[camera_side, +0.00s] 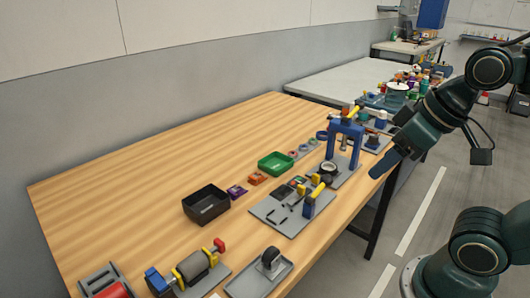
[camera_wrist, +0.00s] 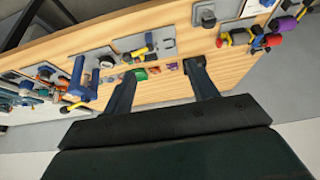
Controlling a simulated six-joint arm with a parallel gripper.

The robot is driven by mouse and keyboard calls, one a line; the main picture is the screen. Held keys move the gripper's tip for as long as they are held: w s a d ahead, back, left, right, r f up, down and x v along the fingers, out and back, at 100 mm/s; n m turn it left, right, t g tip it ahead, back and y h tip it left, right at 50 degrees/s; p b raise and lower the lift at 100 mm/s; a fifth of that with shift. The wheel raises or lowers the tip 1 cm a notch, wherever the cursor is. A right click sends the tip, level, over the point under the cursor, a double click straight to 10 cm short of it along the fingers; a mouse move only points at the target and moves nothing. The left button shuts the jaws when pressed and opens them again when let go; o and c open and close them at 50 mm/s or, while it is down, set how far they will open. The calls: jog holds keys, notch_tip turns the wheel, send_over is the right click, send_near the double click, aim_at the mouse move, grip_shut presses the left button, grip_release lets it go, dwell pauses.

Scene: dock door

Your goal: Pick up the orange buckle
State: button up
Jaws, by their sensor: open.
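The orange buckle (camera_side: 257,179) is a small orange piece lying on the wooden table, between the green tray and a purple piece. In the wrist view the orange buckle (camera_wrist: 155,71) is a tiny patch between my fingers, seen from far off. My gripper (camera_side: 382,168) is beyond the table's right edge in the side view, well away from the buckle and above the floor. In the wrist view my gripper (camera_wrist: 161,68) has its two dark fingers wide apart with nothing between them.
A green tray (camera_side: 276,163) and a black bin (camera_side: 206,204) stand close to the buckle, with a purple piece (camera_side: 237,191) beside it. A grey plate (camera_side: 268,217) with small parts lies in front. A blue arch (camera_side: 345,135) rises to the right. The table's left back is bare.

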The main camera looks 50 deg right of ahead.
jog(key=w+r+n+g+y, duration=0.25)
jog(key=w+n, duration=0.65)
jog(key=w, duration=1.6)
jog(key=w+d+f+n+g, duration=0.1)
jog(key=w+d+f+n, duration=0.2)
jog(key=w+f, duration=0.2)
jog(key=w+d+f+n+g+y, duration=0.1)
jog(key=w+d+f+n, duration=0.2)
jog(key=f, duration=0.6)
jog(key=w+d+f+n+g+y, duration=0.1)
jog(key=w+d+f+n, duration=0.2)
jog(key=w+f, duration=0.3)
jog(key=shift+w+d+f, duration=0.15)
jog(key=shift+d+f, duration=0.15)
jog(key=shift+d, duration=0.15)
jog(key=shift+w+d+f, duration=0.15)
jog(key=shift+d+f, duration=0.1)
jog(key=shift+d, duration=0.2)
